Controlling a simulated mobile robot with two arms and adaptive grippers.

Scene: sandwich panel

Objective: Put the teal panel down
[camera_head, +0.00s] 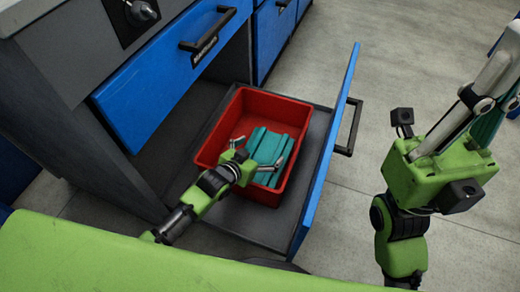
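Teal panels (268,142) lie side by side in a red bin (224,117), in the camera_head view. My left gripper (262,155) reaches into the bin from the lower left. Its fingers are spread, one left of the panels and one over their right part, and it looks open. I cannot tell whether the fingers touch a panel. My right gripper (478,115) is at the right, away from the bin. A teal piece (490,126) shows beside its fingers, partly hidden and cut by the frame edge. Whether the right gripper holds it is unclear.
The red bin stands in an open drawer with a blue front (325,165) and black handle (350,127). A closed blue drawer (165,80) is above it at the left. A green surface (130,262) fills the lower left. Grey floor (400,60) is clear beyond the drawer.

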